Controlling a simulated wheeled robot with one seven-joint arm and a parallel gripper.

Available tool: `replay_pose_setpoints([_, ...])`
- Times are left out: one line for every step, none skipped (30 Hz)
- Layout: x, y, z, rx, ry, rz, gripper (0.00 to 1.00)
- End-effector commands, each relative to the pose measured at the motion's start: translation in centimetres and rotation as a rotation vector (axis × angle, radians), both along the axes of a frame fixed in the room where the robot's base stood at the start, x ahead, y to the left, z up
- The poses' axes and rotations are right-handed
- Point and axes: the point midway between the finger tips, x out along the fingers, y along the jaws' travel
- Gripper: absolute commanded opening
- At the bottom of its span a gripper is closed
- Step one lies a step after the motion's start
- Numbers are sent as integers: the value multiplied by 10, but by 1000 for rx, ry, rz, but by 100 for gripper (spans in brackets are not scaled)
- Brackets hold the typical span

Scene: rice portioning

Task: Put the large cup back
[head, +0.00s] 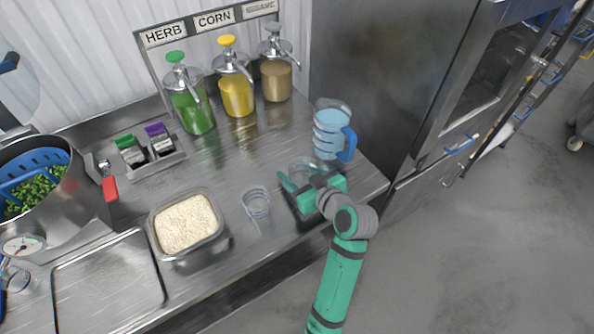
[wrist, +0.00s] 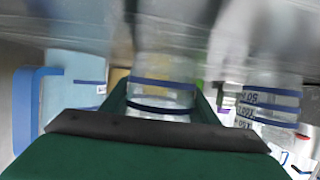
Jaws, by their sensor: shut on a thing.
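The large cup (head: 300,168), clear with blue bands, is between the fingers of my gripper (head: 302,180) at the right part of the steel counter. My gripper is shut on it, and the fingers and wrist hide part of it in the head view. In the wrist view the held cup (wrist: 163,85) sits between the two green fingers, with two blue bands showing. Whether its base touches the counter is hard to tell. A second clear cup (head: 256,202) stands on the counter left of my gripper. It also shows at the right of the wrist view (wrist: 268,105), with printed marks.
A blue-handled jug (head: 331,130) stands close behind my gripper. A steel pan of rice (head: 187,262) is to the left. Pump bottles (head: 237,94) line the back, with small lidded containers (head: 160,140) beside them. The counter (head: 215,165) between these is mostly clear.

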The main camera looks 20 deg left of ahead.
Motion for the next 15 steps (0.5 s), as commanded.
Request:
replay_pose_setpoints([0,0,0,0,-2,-1,21])
replay_pose_setpoints([0,0,1,0,-2,-1,21])
replay_pose_setpoints([0,-1,1,1,-1,-1,21])
replay_pose_setpoints([0,-1,1,0,-1,-2,21])
replay_pose_setpoints([0,-1,1,0,-1,-2,21])
replay_pose_setpoints([1,-1,0,0,-2,-3,21])
replay_pose_setpoints([0,-2,0,1,-1,-3,21])
replay_pose_setpoints([0,-2,-1,1,-1,-3,21])
replay_pose_setpoints([0,-2,-2,1,-1,-3,21])
replay_pose_setpoints([0,-2,-3,1,-1,-3,21])
replay_pose_setpoints([1,-2,-3,1,-1,-3,61])
replay_pose_setpoints([1,-2,-2,1,-1,-3,71])
replay_pose_setpoints([0,-2,-2,1,-1,-3,73])
replay_pose_setpoints([1,-2,-2,1,-1,-3,73])
replay_pose_setpoints([0,-2,-2,1,-1,-3,73])
